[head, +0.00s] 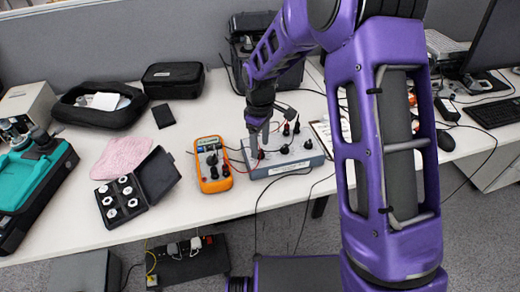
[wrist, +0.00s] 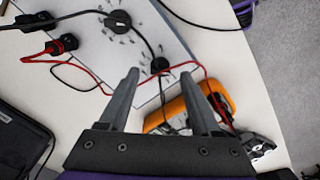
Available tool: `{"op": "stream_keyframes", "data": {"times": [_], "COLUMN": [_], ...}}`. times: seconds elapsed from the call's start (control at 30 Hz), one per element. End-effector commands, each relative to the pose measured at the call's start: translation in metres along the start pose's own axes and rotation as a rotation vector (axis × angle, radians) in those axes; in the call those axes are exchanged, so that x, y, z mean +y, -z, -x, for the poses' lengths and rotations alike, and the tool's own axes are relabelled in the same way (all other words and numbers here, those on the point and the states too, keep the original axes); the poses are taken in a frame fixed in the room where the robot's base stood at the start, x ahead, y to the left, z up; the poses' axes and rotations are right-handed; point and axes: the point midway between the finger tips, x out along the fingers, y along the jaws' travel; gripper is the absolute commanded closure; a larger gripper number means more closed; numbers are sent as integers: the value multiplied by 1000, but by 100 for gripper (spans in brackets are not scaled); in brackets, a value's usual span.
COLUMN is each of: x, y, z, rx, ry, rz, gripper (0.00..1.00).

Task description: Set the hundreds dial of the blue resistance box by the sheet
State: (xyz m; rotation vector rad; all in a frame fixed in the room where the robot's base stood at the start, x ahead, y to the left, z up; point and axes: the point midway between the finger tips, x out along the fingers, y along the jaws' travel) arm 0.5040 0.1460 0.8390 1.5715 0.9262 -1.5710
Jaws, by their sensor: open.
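The blue-grey resistance box (head: 283,172) sits on the table, with black knobs and plugged leads on its top. In the wrist view its pale panel (wrist: 165,38) shows a large black dial (wrist: 118,21) with marks around it and a smaller black knob or plug (wrist: 160,65). Which dial is the hundreds one cannot be read. My gripper (wrist: 158,74) is open above the box's left part, its fingertips either side of the smaller black piece in the picture; contact cannot be told. The sheet (head: 320,127) lies right of the box, partly behind my arm, its writing unreadable.
An orange multimeter (head: 208,150) stands close left of the box. Red and black leads (wrist: 95,74) cross the panel near my fingers. An open black case (head: 150,190) with white pieces and a pink cloth (head: 120,158) lie further left.

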Motion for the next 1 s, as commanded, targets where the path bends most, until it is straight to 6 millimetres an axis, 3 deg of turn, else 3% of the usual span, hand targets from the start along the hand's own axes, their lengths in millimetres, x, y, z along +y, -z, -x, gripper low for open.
{"op": "stream_keyframes", "data": {"times": [0.2,0.5,0.83,1.0], "x": [0,0,0,0], "y": [0,0,0,0], "z": [-18,-19,-19,-19], "rx": [0,-1,0,0], "ry": [0,0,0,0], "rz": [0,0,0,0], "gripper": [35,37,97,100]}}
